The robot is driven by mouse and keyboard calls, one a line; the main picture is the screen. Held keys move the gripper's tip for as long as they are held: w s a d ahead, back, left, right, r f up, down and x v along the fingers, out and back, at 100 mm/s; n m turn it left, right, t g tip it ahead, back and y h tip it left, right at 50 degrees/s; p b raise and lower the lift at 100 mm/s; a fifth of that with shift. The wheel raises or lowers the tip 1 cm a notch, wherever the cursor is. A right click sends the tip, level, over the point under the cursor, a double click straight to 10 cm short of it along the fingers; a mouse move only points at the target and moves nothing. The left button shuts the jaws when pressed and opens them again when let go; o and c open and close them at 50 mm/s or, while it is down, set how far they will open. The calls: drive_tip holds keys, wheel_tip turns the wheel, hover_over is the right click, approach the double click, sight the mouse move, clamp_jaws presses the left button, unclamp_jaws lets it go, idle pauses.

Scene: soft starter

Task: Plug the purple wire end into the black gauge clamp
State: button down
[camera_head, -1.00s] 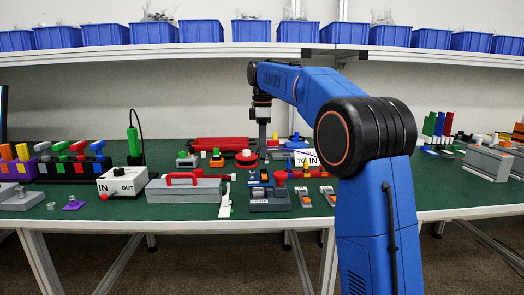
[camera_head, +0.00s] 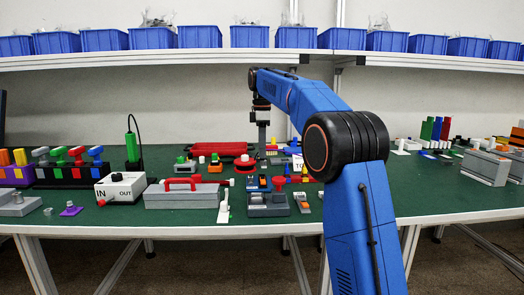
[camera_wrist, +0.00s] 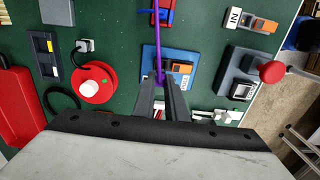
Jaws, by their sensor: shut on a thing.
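The purple wire (camera_wrist: 157,35) shows in the wrist view, running from a blue and red block at the top edge down to my fingertips. My gripper (camera_wrist: 162,79) is shut on the wire's end. The tips are over a blue plate (camera_wrist: 148,56) that carries an orange and black part (camera_wrist: 180,67) and a label. In the head view my gripper (camera_head: 262,146) points down over the middle of the table; the wire is too small to make out there. I cannot tell which part is the black gauge clamp; the fingers hide some of the blue plate.
Right of the gripper in the wrist view is a grey box (camera_wrist: 234,77) with a red knob (camera_wrist: 272,71). Left is a red round reel (camera_wrist: 93,83) with a white knob. A red case (camera_wrist: 18,110) lies far left. Bare green table (camera_wrist: 115,20) lies between them.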

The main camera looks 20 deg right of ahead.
sight(262, 163)
drive_tip(key=shift+f, duration=0.2)
drive_tip(key=shift+f, duration=1.35)
drive_tip(key=shift+f, duration=0.7)
idle(1.7)
drive_tip(key=shift+r, duration=0.45)
drive_tip(key=shift+f, duration=1)
idle(1.3)
drive_tip(key=c, duration=1.7)
unclamp_jaws()
